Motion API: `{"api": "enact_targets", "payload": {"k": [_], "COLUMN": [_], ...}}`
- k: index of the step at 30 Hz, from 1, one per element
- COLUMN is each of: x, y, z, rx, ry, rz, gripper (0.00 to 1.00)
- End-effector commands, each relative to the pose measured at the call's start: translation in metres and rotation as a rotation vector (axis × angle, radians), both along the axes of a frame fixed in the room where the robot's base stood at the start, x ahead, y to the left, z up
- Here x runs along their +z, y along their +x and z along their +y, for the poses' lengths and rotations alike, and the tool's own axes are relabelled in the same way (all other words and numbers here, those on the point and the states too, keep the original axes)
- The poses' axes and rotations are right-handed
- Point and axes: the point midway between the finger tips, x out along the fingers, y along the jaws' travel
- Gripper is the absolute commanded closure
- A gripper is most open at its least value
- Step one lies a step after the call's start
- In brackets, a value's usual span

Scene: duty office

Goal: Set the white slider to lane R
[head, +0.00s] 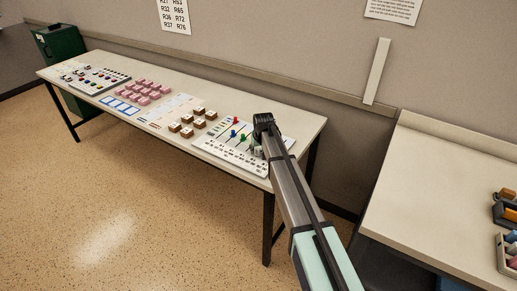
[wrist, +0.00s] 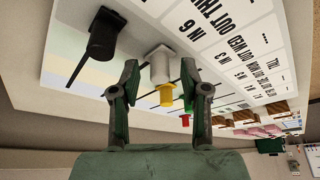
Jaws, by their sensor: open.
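The white slider (wrist: 159,65) is a pale upright knob on the slider panel (wrist: 226,60). In the wrist view it shows between the two fingertips of my open gripper (wrist: 159,78), with a gap visible on each side. I cannot tell whether the fingers are level with it in depth. A yellow knob (wrist: 167,96) shows just past it. A black knob (wrist: 102,34) with a dark slot stands at the left. In the head view my arm's end is over the right part of the panel (head: 228,147) and hides the white slider. The lane letters cannot be read.
Red (head: 235,120), blue (head: 233,133) and green (head: 243,137) knobs stand on the panel close to my gripper. Brown-and-white blocks (head: 187,131) and pink blocks (head: 140,92) lie further left on the table (head: 302,120). A second desk (head: 440,190) stands at the right.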

Motion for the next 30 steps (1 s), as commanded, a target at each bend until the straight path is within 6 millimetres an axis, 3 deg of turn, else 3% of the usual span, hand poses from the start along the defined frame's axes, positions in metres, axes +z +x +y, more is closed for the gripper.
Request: {"api": "enact_targets", "payload": {"k": [8, 12, 22, 30], "x": [-0.001, -0.001, -0.002, -0.003], "y": [0.000, 0.000, 0.008, 0.057], "z": [0.000, 0.000, -0.003, -0.026], "rx": [0.000, 0.000, -0.001, -0.003], "ry": [0.000, 0.000, 0.001, 0.000], "rz": [-0.001, -0.001, -0.001, -0.004], "gripper": [0.55, 1.00, 1.00, 1.00]}}
